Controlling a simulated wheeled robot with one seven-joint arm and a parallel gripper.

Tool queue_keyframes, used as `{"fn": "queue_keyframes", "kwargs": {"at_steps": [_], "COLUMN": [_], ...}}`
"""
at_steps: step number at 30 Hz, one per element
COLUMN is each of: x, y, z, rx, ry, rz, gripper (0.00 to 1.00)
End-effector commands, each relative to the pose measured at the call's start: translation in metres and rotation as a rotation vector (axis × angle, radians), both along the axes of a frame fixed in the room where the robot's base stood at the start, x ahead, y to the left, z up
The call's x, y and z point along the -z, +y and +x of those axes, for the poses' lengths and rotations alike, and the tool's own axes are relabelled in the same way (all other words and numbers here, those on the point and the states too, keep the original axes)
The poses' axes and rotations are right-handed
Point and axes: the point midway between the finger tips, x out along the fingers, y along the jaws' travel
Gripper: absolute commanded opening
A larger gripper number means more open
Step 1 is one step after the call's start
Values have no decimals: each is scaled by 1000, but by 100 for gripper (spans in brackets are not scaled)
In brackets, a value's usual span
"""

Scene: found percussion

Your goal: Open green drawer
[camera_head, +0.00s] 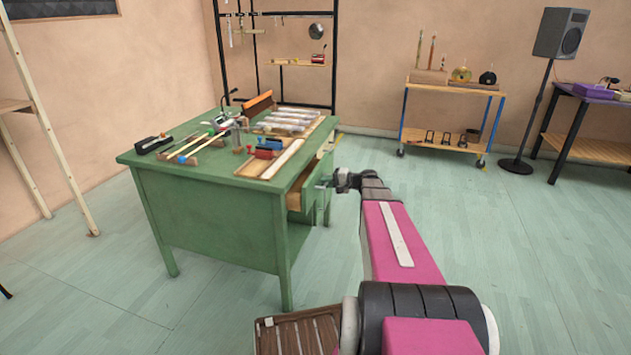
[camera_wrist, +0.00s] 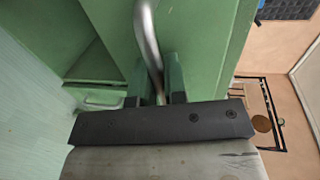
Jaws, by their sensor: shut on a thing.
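The green drawer sits in the right side of the green desk (camera_head: 205,215). In the head view the drawer's green front (camera_head: 309,204) stands out from the desk, and its pale wood side (camera_head: 294,201) shows, so it is partly open. My gripper (camera_head: 326,185) is at the drawer front. In the wrist view the green front (camera_wrist: 205,45) fills the upper middle, with a curved metal handle (camera_wrist: 149,40) on it. The handle runs down between my gripper's fingers (camera_wrist: 157,88), which are shut on it. The handle's lower end is partly hidden by the gripper.
Small tools and a wooden tray (camera_head: 282,160) lie on the desk top. A wooden stool or slatted seat (camera_head: 300,332) is near my arm's base. A wheeled shelf (camera_head: 445,140) and a speaker on a stand (camera_head: 560,35) stand behind. The floor right of the desk is clear.

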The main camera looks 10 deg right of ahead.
Motion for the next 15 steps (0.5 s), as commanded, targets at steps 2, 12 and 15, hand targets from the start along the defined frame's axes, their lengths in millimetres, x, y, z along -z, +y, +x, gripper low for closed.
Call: {"fn": "queue_keyframes", "kwargs": {"at_steps": [2,12,15], "x": [0,0,0], "y": [-21,-103,-125], "z": [-13,-59,-72], "rx": [4,3,3], "ry": [1,0,1], "rz": [-1,-1,-1], "gripper": [0,0,0]}}
